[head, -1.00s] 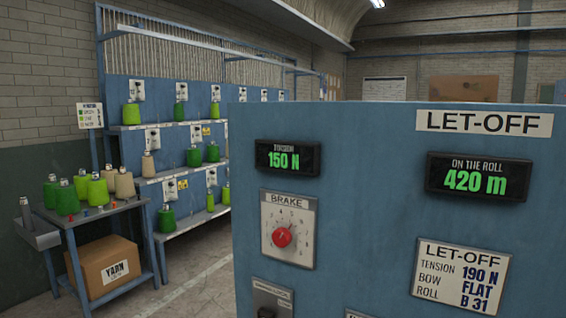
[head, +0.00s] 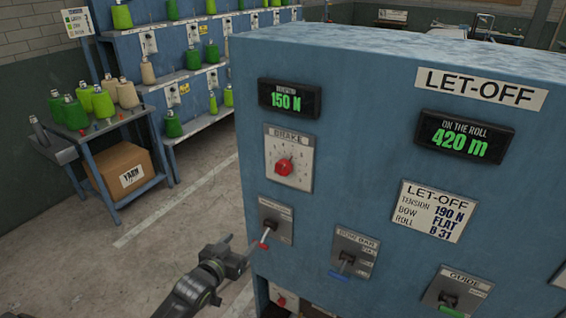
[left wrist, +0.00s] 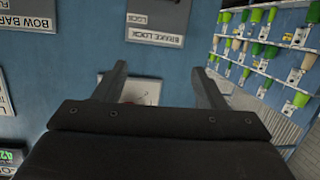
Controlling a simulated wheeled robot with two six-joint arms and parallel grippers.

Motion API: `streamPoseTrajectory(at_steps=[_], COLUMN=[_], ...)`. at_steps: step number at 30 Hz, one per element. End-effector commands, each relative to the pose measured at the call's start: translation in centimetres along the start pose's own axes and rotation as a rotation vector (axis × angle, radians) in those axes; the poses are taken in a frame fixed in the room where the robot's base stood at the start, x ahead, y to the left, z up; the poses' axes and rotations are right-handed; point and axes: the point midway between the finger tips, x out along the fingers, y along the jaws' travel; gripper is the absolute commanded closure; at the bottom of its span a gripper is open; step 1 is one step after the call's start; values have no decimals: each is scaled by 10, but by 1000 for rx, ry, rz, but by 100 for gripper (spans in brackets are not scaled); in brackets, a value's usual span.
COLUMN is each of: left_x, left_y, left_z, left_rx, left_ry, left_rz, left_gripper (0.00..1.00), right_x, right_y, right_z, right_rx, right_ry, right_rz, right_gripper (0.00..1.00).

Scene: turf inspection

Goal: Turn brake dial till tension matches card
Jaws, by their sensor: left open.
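The brake dial is a red knob (head: 284,168) on a pale square plate (head: 302,152) marked BRAKE, on the blue let-off cabinet. The tension display (head: 289,99) above it reads 150 N in green. The card (head: 434,211) at right reads tension 190 N, bow flat, roll B 31. My left gripper (head: 245,254) is open and empty, low in front of the cabinet, below the dial and near the red-tipped lever. In the left wrist view the picture is upside down; the pale dial plate (left wrist: 145,92) shows between the open fingers, its knob mostly hidden by the gripper. My right gripper is out of view.
The brake lock lever (head: 266,235) with a red tip is just below the dial. The blue-tipped bow bar lever (head: 342,266) and green-tipped guide lever (head: 450,300) are to its right. A yarn table (head: 90,130) stands left; the floor between is clear.

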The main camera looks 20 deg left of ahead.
Motion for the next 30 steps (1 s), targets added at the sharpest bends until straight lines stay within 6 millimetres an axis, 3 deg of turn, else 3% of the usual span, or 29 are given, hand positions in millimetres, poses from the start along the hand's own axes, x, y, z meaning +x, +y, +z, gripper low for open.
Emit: streamPoseTrajectory(at_steps=[1, 3, 7, 14, 30], left_x=[-7, -14, -26, -19, 74], left_y=[10, 22, 37, 44, 56], left_z=[-48, -89, -134, -150, -171], left_rx=[-1, -6, -12, -17, -16], left_ry=[59, 121, 192, 220, 219], left_rz=[29, 63, 106, 122, 121], left_gripper=[36, 36, 36, 36, 36], right_x=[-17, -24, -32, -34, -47], right_y=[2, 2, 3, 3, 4], right_z=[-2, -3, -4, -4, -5], right_rx=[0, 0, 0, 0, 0], right_ry=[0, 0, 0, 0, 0], right_rz=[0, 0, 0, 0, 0], right_gripper=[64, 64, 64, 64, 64])
